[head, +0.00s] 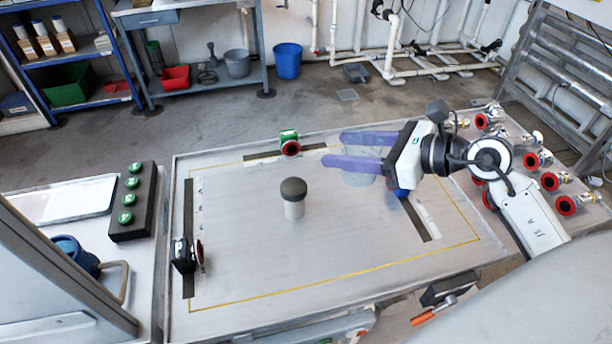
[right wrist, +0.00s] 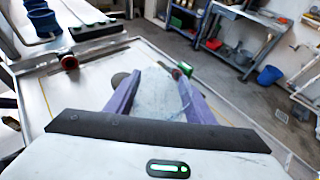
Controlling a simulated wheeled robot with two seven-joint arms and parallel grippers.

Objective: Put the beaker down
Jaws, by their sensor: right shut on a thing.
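My right gripper (head: 335,150) reaches in from the right over the far right part of the table, with its purple fingers pointing left. It is shut on a clear glass beaker (head: 360,178), which shows faintly below and between the fingers. In the right wrist view the beaker (right wrist: 158,95) sits between the two purple fingers. The beaker looks close to the tabletop (head: 340,235), but I cannot tell whether it touches it. My left gripper is not in view.
A white post with a dark round cap (head: 293,198) stands mid-table. A green-and-red device (head: 289,144) is at the back edge and a black-and-red one (head: 188,255) at the left. Several red-ended fittings (head: 548,181) lie at the right. The front middle is clear.

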